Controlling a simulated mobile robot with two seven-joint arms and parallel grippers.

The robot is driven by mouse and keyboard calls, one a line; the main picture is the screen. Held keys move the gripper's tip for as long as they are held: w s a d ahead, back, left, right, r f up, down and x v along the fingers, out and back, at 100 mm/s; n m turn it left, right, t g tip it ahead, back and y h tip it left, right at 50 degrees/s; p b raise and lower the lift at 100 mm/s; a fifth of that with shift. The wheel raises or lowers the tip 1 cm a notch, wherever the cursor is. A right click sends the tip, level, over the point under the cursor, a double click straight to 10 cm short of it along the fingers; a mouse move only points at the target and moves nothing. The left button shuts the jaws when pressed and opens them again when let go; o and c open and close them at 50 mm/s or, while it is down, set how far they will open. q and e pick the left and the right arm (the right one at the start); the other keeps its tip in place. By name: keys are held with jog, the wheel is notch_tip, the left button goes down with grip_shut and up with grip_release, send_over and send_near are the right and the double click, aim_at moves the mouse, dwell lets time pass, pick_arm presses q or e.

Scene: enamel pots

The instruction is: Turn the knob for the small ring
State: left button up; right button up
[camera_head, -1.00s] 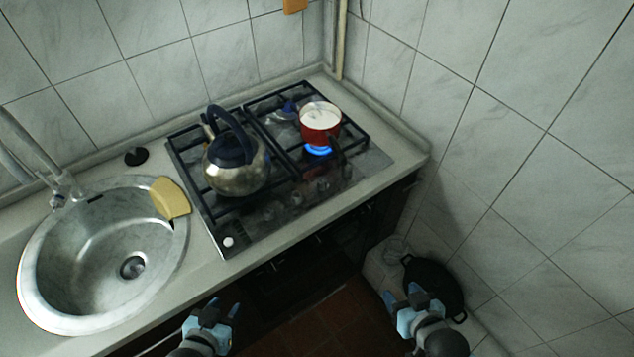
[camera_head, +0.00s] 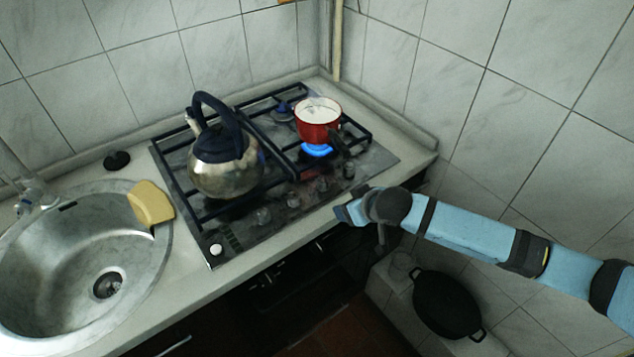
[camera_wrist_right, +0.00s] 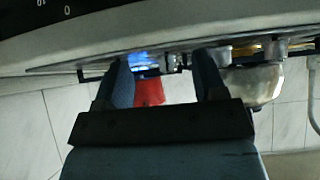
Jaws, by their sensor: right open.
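The gas hob (camera_head: 228,240) has a row of knobs along its front right, among them a left one (camera_head: 264,216), a middle one (camera_head: 322,185) and a right one (camera_head: 348,170). I cannot tell which one serves the small ring. A blue flame (camera_head: 317,150) burns under the red pot (camera_head: 318,122); the flame also shows in the right wrist view (camera_wrist_right: 143,62). My right gripper (camera_head: 346,212) is at the counter's front edge, in front of the right-hand knobs and apart from them. In the right wrist view its fingers (camera_wrist_right: 165,82) are spread and empty. My left gripper is out of view.
A steel kettle (camera_head: 226,175) stands on the hob's left side. A yellow sponge-like piece (camera_head: 151,204) lies at the rim of the sink (camera_head: 48,240). A black pan (camera_head: 446,303) is low at the right, below the counter. Tiled walls close off the back and right.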

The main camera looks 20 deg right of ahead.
aim_at(324, 180)
jog(key=w+a, duration=0.1)
jog(key=w, duration=0.2)
jog(key=w+a, duration=0.1)
jog(key=w, duration=0.3)
jog(key=w+a, duration=0.1)
jog(key=w, duration=0.2)
jog(key=shift+w+a+r, duration=0.1)
jog(key=shift+w+a, duration=0.05)
jog(key=shift+a, duration=0.25)
jog(key=shift+w+a+f, duration=0.1)
jog(key=shift+w+f, duration=0.2)
jog(key=shift+f, duration=0.2)
jog(key=shift+p, duration=0.3)
jog(key=c, duration=0.9)
